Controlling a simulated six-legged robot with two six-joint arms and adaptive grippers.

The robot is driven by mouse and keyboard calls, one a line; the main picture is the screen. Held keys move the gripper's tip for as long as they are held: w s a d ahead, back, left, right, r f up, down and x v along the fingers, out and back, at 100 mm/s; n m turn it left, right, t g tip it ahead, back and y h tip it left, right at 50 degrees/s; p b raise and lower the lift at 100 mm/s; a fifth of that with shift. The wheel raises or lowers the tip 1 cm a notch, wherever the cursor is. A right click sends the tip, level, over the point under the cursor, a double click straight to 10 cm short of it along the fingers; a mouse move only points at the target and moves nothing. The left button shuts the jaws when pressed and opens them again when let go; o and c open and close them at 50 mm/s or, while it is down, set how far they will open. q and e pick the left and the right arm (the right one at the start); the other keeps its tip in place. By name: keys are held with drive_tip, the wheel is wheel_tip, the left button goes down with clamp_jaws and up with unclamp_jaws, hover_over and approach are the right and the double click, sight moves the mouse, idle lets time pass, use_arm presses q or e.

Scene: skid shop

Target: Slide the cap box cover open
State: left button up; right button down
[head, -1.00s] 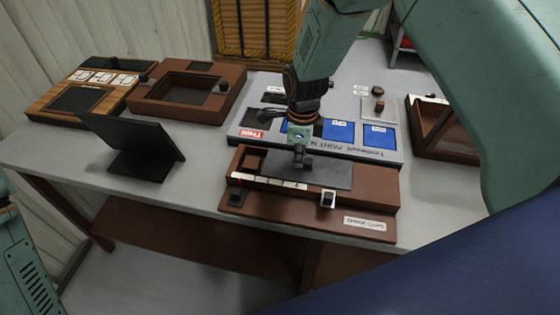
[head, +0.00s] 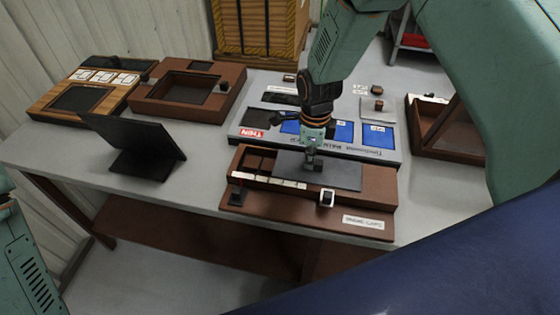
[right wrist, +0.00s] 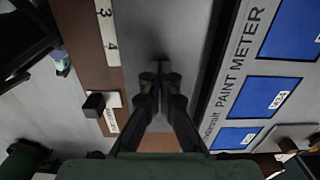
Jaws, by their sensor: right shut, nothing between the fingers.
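The cap box (head: 380,184) is a long brown wooden box on the table, with a dark grey flat cover (head: 340,175) on its top. The cover lies over the middle and right part, and brown compartments (head: 258,161) show open at the left end. My right gripper (head: 312,166) points down, fingers shut, at the cover's upper face near its left part. In the right wrist view, the closed fingertips (right wrist: 161,72) are over the grey cover (right wrist: 165,25); exact contact is hard to tell. My left gripper is out of view.
A paint meter board (head: 390,155) lies close behind. A black stand (head: 140,150) and brown frame (head: 222,103) are left; an open brown case (head: 440,145) is right.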

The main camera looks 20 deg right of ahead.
sight(323, 161)
drive_tip(key=shift+s+d+p, duration=0.45)
drive_tip(key=shift+d+p, duration=0.1)
drive_tip(key=shift+d, duration=0.15)
drive_tip(key=shift+s+d+p, duration=0.45)
drive_tip(key=shift+d+p, duration=0.05)
drive_tip(key=shift+d, duration=0.2)
drive_tip(key=shift+s+d+r+p, duration=0.1)
drive_tip(key=shift+s+d+p, duration=0.3)
drive_tip(key=shift+d+p, duration=0.35)
drive_tip(key=shift+s+d+p, duration=0.4)
drive_tip(key=shift+d+p, duration=0.15)
drive_tip(key=shift+p, duration=0.25)
drive_tip(key=shift+s+d, duration=0.1)
drive_tip(key=shift+d, duration=0.1)
